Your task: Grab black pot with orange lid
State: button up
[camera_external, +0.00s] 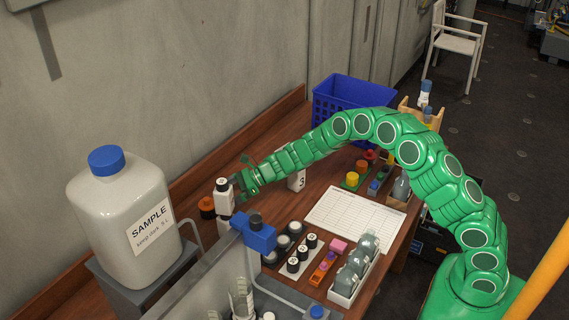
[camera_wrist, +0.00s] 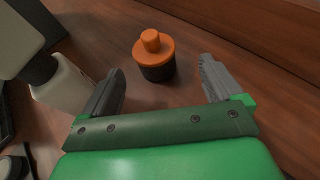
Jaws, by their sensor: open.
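The black pot with orange lid (camera_wrist: 154,58) stands upright on the brown wooden table, ahead of my gripper (camera_wrist: 160,78) in the wrist view. My gripper is open and empty. Its two grey fingers point towards the pot, one to each side, with a gap of bare wood before it. In the external view the pot (camera_external: 207,207) shows at the table's back left, partly hidden by a white bottle. My gripper (camera_external: 237,186) is close to that bottle there, and its fingers are hard to make out.
The white bottle with black cap (camera_external: 224,200) stands close to my gripper; a white bottle (camera_wrist: 66,90) is left of the left finger. A large SAMPLE jug (camera_external: 125,220) and blue-topped stand (camera_external: 258,236) are near. The wooden back rail (camera_wrist: 245,25) runs behind the pot.

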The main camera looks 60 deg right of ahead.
aim_at(208, 205)
jog(key=shift+s+r, duration=0.15)
jog(key=shift+r, duration=0.05)
dwell(0.3)
jog(key=shift+s+f+x, duration=0.1)
jog(key=shift+s+x, duration=0.05)
jog(key=shift+x, duration=1.8)
jog(key=shift+s+f+x, duration=0.1)
jog(key=shift+s+x, duration=0.05)
jog(key=shift+x, duration=1.75)
jog(key=shift+a, duration=0.15)
jog(key=c, duration=1.1)
jog(key=shift+r, duration=0.15)
